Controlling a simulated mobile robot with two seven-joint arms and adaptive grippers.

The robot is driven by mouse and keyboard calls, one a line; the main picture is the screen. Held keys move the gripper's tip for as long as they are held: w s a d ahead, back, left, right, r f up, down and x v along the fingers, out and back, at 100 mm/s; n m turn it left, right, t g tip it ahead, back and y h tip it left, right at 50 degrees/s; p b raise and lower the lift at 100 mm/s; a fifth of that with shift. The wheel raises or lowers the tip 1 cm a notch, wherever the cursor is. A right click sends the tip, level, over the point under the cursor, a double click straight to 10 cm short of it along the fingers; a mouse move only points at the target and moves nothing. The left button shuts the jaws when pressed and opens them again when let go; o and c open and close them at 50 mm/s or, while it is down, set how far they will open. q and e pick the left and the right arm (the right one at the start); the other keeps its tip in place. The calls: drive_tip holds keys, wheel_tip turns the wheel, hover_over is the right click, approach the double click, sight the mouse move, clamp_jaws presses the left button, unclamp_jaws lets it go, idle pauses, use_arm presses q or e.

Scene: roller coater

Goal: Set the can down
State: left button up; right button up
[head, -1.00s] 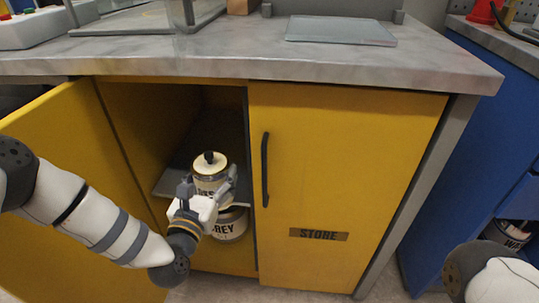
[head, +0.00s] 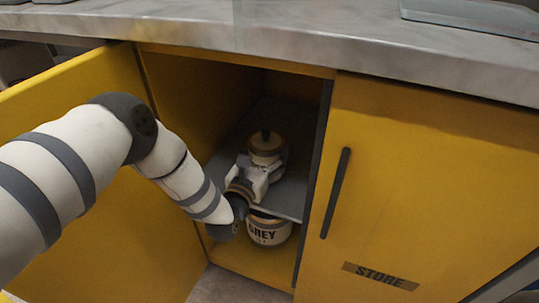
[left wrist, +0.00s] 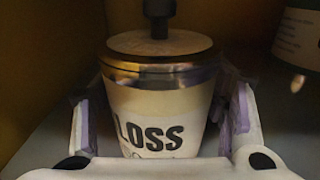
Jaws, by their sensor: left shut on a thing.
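My right gripper is not in view.
A can marked "GREY" (head: 268,232) stands on the cupboard floor below the shelf. Another container (left wrist: 298,38) shows at the right in the left wrist view. The open left door (head: 75,235) and the closed "STORE" door (head: 410,190) flank the opening.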

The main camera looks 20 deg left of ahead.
use_arm(q)
drive_tip(key=shift+f, duration=0.2)
drive_tip(key=shift+f, duration=0.2)
drive_tip(key=o, duration=1.6)
drive_tip(key=shift+r, duration=0.15)
drive_tip(key=shift+s, duration=0.3)
drive_tip(key=s, duration=0.3)
drive_tip(key=s+p, duration=0.1)
drive_tip(key=s, duration=0.3)
drive_tip(key=s+p, duration=0.1)
drive_tip(key=s, duration=0.3)
drive_tip(key=shift+s+a, duration=0.15)
drive_tip(key=shift+a, duration=0.1)
drive_tip(key=shift+r+p, duration=0.1)
drive_tip(key=shift+p, duration=0.25)
